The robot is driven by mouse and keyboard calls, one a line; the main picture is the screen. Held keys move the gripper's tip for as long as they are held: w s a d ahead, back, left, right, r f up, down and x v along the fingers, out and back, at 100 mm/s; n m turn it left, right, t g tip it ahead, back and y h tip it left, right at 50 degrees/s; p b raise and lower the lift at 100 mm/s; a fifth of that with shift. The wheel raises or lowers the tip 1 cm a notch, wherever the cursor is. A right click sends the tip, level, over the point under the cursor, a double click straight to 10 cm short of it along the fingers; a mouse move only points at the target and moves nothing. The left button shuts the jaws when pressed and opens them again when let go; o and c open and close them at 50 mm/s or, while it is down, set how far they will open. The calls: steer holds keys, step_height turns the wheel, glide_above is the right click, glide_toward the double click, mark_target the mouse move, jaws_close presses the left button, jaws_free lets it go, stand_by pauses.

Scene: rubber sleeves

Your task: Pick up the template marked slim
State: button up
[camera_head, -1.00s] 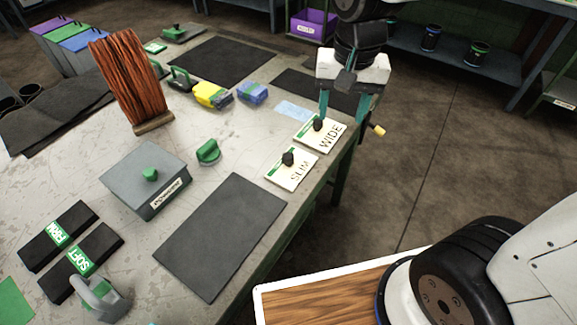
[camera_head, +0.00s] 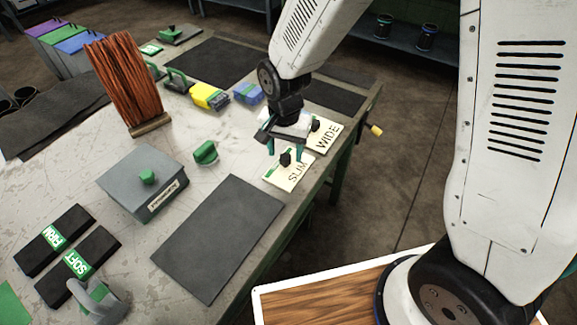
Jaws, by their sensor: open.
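The template marked SLIM (camera_head: 288,175) is a cream plate with a green strip and a black knob (camera_head: 285,158). It lies flat near the right edge of the workbench (camera_head: 225,160). My gripper (camera_head: 285,150) is open, with its teal fingers pointing down over the far part of this plate, close to the knob. I cannot tell whether the fingers are at both sides of the knob or above it. The template marked WIDE (camera_head: 325,136) lies just behind and to the right, partly hidden by my gripper.
A dark mat (camera_head: 218,238) lies in front of the SLIM template. Yellow (camera_head: 209,96) and blue (camera_head: 249,93) blocks lie behind. A yellow-tipped handle (camera_head: 375,130) sticks out at the bench's right edge.

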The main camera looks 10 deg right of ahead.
steer(key=shift+f, duration=0.7)
steer(key=c, duration=1.1)
